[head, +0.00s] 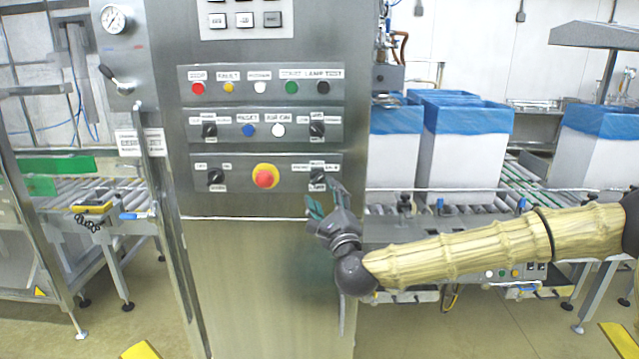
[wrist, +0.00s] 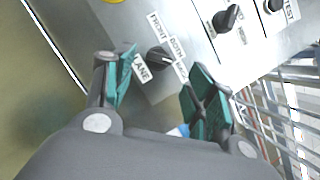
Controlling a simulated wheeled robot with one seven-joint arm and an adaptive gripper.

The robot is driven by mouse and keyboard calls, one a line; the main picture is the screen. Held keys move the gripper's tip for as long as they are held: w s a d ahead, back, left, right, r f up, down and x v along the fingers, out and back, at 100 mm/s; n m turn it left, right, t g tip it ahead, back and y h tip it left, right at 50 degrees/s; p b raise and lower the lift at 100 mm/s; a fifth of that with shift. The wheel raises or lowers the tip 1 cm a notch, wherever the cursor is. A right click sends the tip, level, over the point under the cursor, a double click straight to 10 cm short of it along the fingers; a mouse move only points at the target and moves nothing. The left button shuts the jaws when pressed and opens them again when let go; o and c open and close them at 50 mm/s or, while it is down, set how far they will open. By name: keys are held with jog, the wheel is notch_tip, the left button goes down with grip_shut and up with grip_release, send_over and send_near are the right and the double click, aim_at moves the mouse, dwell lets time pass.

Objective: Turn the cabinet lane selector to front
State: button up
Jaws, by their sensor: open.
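The cabinet lane selector is a black rotary knob (wrist: 158,58) on the grey panel, with FRONT, BOTH and LANE labels around it in the wrist view. A third position label beside it is hard to read. In the head view the knob (head: 317,181) is at the right end of the lowest control row. I cannot tell for certain which label it points to. My gripper (wrist: 160,76) is open, its green-padded fingers on either side of the knob in the picture, with no clear contact. In the head view my gripper (head: 325,201) is just below the knob.
A red emergency button with a yellow collar (head: 265,177) and another black knob (head: 215,177) share the row. More knobs and buttons sit above. Blue-lined white boxes (head: 465,150) stand on a conveyor to the right. A wire rack (wrist: 285,110) is beside the panel.

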aim_at(318, 182)
jog(key=shift+p+x, duration=0.4)
jog(key=shift+x, duration=2.2)
jog(key=c, duration=1)
